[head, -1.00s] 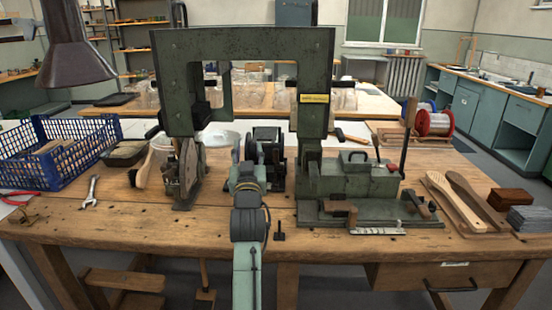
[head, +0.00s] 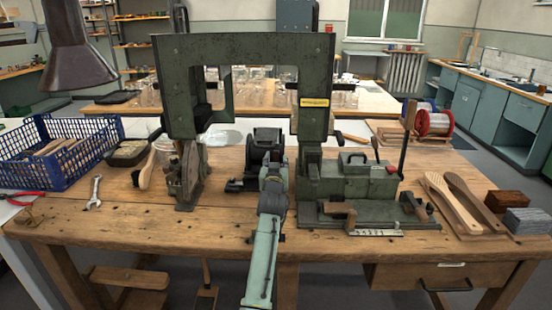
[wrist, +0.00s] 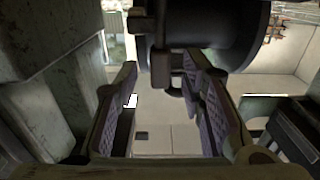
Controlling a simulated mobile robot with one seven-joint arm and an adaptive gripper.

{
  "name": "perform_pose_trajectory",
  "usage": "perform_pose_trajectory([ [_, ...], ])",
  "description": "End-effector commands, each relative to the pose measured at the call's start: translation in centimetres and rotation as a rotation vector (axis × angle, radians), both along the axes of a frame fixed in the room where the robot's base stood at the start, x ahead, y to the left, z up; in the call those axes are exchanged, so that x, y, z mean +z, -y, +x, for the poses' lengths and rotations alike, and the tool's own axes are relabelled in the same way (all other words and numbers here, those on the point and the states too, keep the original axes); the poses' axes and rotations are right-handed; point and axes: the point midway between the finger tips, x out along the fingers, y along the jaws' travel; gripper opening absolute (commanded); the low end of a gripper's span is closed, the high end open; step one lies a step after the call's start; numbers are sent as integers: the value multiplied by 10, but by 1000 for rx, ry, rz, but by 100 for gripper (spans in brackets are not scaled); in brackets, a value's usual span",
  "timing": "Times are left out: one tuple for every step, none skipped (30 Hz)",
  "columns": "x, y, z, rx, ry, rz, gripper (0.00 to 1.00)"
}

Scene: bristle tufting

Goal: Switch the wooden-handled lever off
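The lever with a wooden handle (head: 410,113) stands on a dark rod at the right end of the green machine (head: 314,90). It points up, tilted slightly right. My arm reaches up from the bottom middle of the head view, left of the lever and well apart from it. My gripper (wrist: 163,80) shows in the wrist view with its two ridged fingers apart and nothing clasped. A dark upright piece and a large dark cylinder (wrist: 220,30) show beyond the fingers. The head view does not show the fingertips clearly. I cannot make out the lever in the wrist view.
The green frame and a dark motor-like part (head: 265,148) stand close around my arm. A blue crate (head: 62,168) is at the left. Wooden brush backs (head: 452,203) and a brown block (head: 508,198) lie at the right. The bench front has some free room.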

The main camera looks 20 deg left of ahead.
Motion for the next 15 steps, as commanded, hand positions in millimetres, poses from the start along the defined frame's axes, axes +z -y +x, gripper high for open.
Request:
perform_pose_trajectory([
  [1, -1, 3, 0, 0, 1, 37],
  [1, -1, 5, -1, 0, 1, 37],
  [1, -1, 6, 0, 0, 0, 37],
  [0, -2, 7, 0, 0, 0, 37],
  [0, -2, 7, 0, 0, 0, 37],
  [0, -2, 8, 0, 0, 0, 37],
  [0, -2, 8, 0, 0, 0, 37],
  [0, -2, 8, 0, 0, 0, 37],
  [0, -2, 8, 0, 0, 0, 37],
  [0, -2, 8, 0, 0, 0, 37],
  [0, -2, 8, 0, 0, 0, 37],
  [0, -2, 8, 0, 0, 0, 37],
  [0, -2, 8, 0, 0, 0, 35],
  [0, -2, 8, 0, 0, -1, 33],
  [0, -2, 8, 0, 0, 0, 31],
])
